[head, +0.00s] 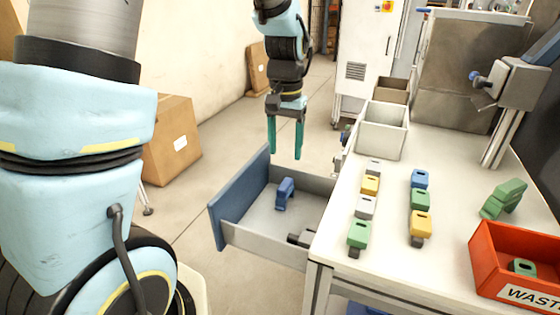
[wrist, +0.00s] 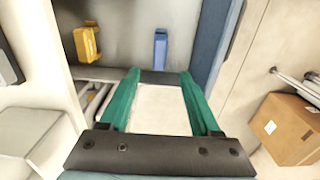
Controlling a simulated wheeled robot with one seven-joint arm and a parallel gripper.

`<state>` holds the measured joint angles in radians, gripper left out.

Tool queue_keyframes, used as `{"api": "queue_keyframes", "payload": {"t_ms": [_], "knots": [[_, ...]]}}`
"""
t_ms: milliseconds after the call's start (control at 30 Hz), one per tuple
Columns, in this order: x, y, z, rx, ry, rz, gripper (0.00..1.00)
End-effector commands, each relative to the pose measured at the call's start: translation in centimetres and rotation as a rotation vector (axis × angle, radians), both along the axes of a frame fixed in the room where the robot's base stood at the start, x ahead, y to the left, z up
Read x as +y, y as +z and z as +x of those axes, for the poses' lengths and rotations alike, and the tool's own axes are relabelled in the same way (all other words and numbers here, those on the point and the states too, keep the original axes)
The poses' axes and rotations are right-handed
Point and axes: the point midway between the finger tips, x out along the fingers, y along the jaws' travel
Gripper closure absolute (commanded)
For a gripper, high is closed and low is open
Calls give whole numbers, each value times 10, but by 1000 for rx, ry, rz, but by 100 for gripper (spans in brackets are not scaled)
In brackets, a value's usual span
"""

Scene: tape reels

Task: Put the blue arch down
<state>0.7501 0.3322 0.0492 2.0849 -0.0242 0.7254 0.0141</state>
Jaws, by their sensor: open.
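The blue arch (head: 285,190) rests on the grey floor of an open drawer (head: 240,238), in the head view. It also shows in the wrist view (wrist: 160,48), beyond the fingertips. My gripper (head: 285,157) has two green fingers pointing down, spread apart with nothing between them. It hangs above the drawer, clear of the arch. In the wrist view, the gap between the fingers (wrist: 159,78) shows only the drawer's wall edge and pale floor.
A yellow piece (wrist: 87,42) shows beside the blue arch in the wrist view. The bench (head: 340,225) holds several coloured pieces, a white bin (head: 381,140) and a red waste box (head: 485,262). A cardboard box (head: 172,140) stands on the floor behind the drawer.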

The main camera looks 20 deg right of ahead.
Motion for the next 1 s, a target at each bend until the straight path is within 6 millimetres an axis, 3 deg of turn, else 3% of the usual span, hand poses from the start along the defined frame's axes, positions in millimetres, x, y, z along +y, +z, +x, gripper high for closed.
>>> {"api": "queue_keyframes", "payload": {"t_ms": [167, 267, 367, 467, 600, 700, 833, 1000], "knots": [[1, 4, 0, 0, 1, 0, 36], [15, 4, 3, -4, 31, -3, 36], [52, 5, 10, -17, 113, -16, 36], [106, 5, 13, -40, 234, -31, 36], [178, 2, 1, -77, 403, -48, 36], [214, -1, -12, -102, 500, -54, 36], [241, -3, -25, -121, 577, -58, 36], [250, -4, -31, -130, 602, -58, 36]]}}
